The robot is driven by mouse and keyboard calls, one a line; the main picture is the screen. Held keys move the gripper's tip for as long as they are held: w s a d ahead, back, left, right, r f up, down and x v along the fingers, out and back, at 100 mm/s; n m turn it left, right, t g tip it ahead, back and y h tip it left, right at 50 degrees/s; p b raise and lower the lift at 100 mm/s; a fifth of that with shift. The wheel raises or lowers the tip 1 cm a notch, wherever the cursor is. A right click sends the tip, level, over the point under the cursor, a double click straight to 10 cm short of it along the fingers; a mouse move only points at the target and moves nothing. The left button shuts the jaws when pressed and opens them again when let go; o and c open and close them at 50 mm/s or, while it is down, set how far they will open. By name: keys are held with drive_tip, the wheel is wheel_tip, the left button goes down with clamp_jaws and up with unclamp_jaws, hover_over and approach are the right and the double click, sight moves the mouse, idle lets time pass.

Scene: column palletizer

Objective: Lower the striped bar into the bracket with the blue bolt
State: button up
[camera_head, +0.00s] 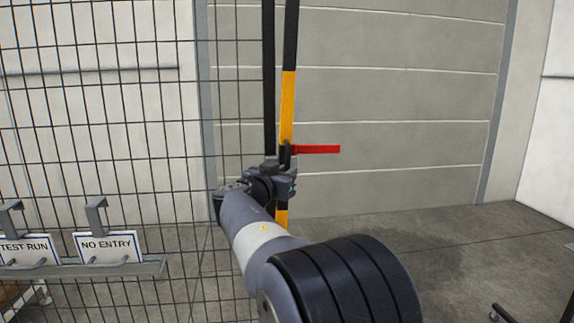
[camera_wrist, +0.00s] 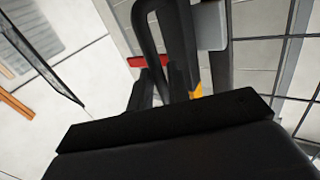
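The striped bar (camera_head: 287,95) stands upright, black and yellow, running out of the top of the head view. A strip of its yellow (camera_wrist: 196,90) shows in the wrist view. A red tab (camera_head: 318,149) sticks out to the right beside the bar; it also shows in the wrist view (camera_wrist: 150,61). My gripper (camera_head: 287,160) is at the bar, just below the red tab. In the wrist view, a black looped handle (camera_wrist: 148,32) runs down between my two dark fingers (camera_wrist: 160,88). I cannot tell whether they press on it. The bracket and blue bolt are not visible.
A black mesh fence (camera_head: 110,130) stands at the left. A TEST RUN sign (camera_head: 28,249) and a NO ENTRY sign (camera_head: 107,246) hang on a grey rail (camera_head: 150,266). A dark post (camera_head: 269,80) stands left of the bar. The floor at right is mostly open.

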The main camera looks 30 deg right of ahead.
drive_tip(key=shift+w+d, duration=0.25)
drive_tip(key=shift+d, duration=0.3)
clamp_jaws()
